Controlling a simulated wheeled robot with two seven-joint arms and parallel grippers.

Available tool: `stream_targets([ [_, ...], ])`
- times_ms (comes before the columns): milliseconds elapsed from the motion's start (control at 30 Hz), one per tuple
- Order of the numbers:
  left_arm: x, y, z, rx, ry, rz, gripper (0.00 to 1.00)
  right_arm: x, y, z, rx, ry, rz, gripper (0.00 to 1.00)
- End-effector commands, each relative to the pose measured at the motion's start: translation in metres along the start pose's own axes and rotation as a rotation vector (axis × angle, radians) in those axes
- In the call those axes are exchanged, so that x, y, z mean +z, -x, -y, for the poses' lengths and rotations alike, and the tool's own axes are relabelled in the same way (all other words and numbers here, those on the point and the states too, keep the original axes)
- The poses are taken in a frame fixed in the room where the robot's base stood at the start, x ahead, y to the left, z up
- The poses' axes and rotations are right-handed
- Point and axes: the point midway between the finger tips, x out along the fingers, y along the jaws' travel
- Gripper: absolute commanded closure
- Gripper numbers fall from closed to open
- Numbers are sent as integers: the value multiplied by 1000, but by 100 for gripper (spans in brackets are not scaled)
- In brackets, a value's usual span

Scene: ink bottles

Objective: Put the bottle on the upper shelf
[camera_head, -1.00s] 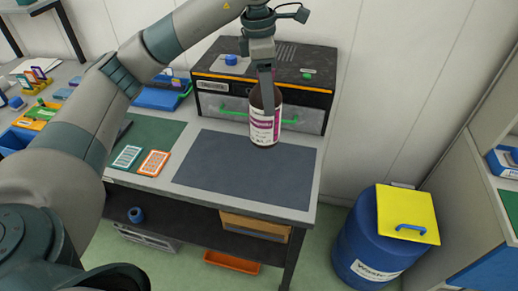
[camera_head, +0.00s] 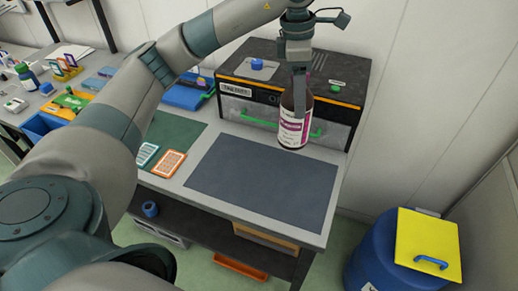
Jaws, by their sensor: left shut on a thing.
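A brown bottle (camera_head: 292,131) with a white and magenta label is upright over the back of the dark grey mat on the bench, in front of the black device. My left gripper (camera_head: 299,103) reaches down from above and is shut on the bottle, hiding part of its upper end. I cannot tell whether the bottle's base touches the mat. My right gripper is not in view. No upper shelf can be clearly made out.
The black device (camera_head: 240,107) with a green handle stands right behind the bottle. The dark grey mat (camera_head: 255,190) is otherwise clear. Orange (camera_head: 168,163) and teal cards lie left of it. A blue drum (camera_head: 377,258) with a yellow lid (camera_head: 427,240) stands on the floor at right.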

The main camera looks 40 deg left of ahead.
Motion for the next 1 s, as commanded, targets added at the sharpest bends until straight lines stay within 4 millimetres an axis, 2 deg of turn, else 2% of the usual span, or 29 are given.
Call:
stream_targets([
  [100,-15,-4,5,0,1,-2,94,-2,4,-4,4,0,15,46],
  [200,-30,-10,10,0,3,-2,94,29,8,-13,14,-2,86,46],
  [433,-66,-27,22,1,2,-3,94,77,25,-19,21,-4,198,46],
  [600,-94,-40,32,0,3,-3,94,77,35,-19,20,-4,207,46],
  [700,-103,-46,35,1,2,-2,94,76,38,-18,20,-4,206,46],
  [1000,-109,-51,37,2,0,1,94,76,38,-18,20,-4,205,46],
])
